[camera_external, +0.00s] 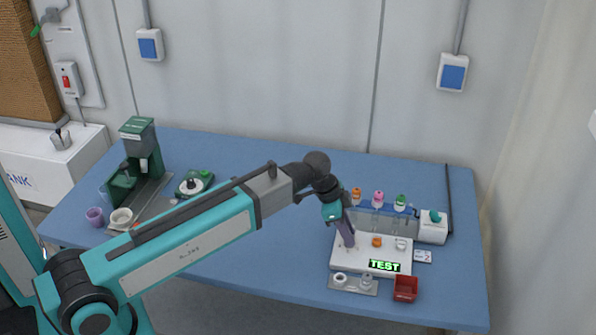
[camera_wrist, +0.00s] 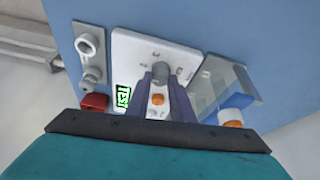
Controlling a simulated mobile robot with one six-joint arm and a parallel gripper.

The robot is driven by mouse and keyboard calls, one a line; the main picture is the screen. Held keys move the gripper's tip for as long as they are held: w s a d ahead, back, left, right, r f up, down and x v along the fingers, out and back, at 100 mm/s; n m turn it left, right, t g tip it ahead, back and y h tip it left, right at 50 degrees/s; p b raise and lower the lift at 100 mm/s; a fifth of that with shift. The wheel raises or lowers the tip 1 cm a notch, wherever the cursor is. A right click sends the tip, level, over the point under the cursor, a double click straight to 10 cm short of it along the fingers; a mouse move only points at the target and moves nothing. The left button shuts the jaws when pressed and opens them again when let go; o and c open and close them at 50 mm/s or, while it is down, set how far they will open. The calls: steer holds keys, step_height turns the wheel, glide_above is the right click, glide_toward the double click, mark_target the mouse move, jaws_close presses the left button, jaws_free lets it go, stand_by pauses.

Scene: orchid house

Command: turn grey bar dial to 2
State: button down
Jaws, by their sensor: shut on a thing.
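The white panel (camera_external: 352,262) lies on the blue table at the right. It also shows in the wrist view (camera_wrist: 128,46). My gripper (camera_external: 347,241) reaches down to the panel's left part. In the wrist view, its purple fingers (camera_wrist: 160,76) are closed around the grey bar dial (camera_wrist: 158,71). The fingers hide most of this dial in the external view, and I cannot read its setting. An orange dial (camera_external: 377,240) and a pale dial (camera_external: 402,244) sit to its right. A green TEST display (camera_external: 384,266) is at the panel's front.
A clear screen with orange, pink and green-topped bottles (camera_external: 378,198) stands behind the panel. A red bin (camera_external: 405,288) and a tray with two small fittings (camera_external: 353,284) are in front. A green machine (camera_external: 138,150) stands far left. The table's middle front is clear.

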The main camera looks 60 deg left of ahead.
steer(key=c, duration=1.6)
jaws_free()
steer(key=shift+o, duration=0.2)
steer(key=shift+r, duration=0.15)
steer(key=b+v, duration=0.2)
steer(key=v, duration=1.1)
steer(key=shift+s+r+b, duration=0.2)
steer(key=shift+b, duration=0.1)
